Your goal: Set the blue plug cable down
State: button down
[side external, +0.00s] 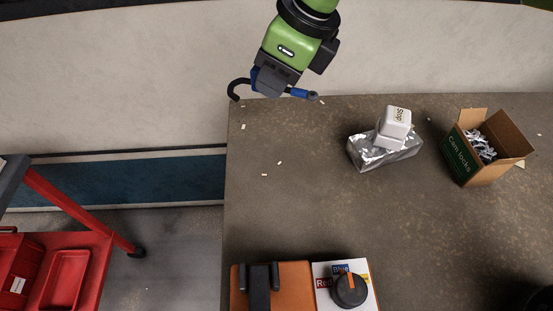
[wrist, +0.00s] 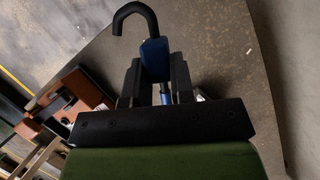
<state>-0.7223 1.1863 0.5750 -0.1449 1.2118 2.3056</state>
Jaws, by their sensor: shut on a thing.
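The blue plug cable (side external: 300,93) is held in my gripper (side external: 272,88), near the far left corner of the grey table (side external: 300,200). Its black hooked end (side external: 236,88) sticks out to the left, and a blue end shows at the right. In the wrist view the fingers (wrist: 154,80) are shut around the blue part of the cable (wrist: 154,55), with the black hook curving above it. Part of the cable is hidden behind the gripper. I cannot tell its exact height above the table.
A white block marked "Stop" (side external: 396,120) sits on a silver wrapped block (side external: 365,153). A cardboard box marked "Cam locks" (side external: 464,157) stands to the right. An orange block (side external: 290,285) and a black knob (side external: 350,290) are at the front. The left middle is mostly clear, with small pale bits.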

jog(key=s+a, duration=0.1)
send_over(262, 160)
jog(key=d, duration=0.1)
jog(key=f, duration=1)
jog(key=shift+s+d+f, duration=0.15)
jog(key=shift+s, duration=0.1)
jog(key=shift+f, duration=2.35)
jog(key=shift+f, duration=0.2)
jog(key=c, duration=1)
grip_release()
jog(key=shift+r, duration=0.15)
